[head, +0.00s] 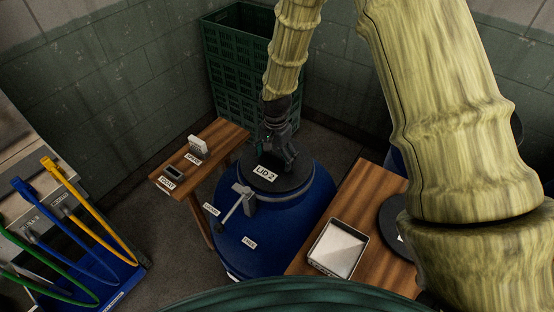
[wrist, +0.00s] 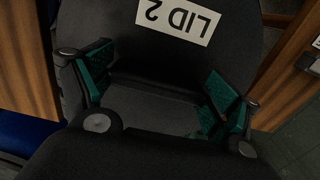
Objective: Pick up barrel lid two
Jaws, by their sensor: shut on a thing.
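Barrel lid two (head: 290,179) is a dark round lid with a white "LID 2" label, on top of the blue barrel (head: 300,222). My gripper (head: 283,165) is above the lid from the far side. In the wrist view the lid (wrist: 125,45) fills the middle, its label upside down. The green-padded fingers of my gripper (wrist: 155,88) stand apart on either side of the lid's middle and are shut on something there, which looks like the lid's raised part. The exact contact is hard to see in the dark. I cannot tell whether the lid is clear of the barrel.
A lever clamp (head: 238,198) sits at the barrel's front left. A small wooden table (head: 222,135) stands left, another (head: 365,195) right with a metal tray (head: 337,248) and a dark round lid (head: 392,218). Green crates (head: 235,70) are stacked behind. A hose rack (head: 75,235) stands far left.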

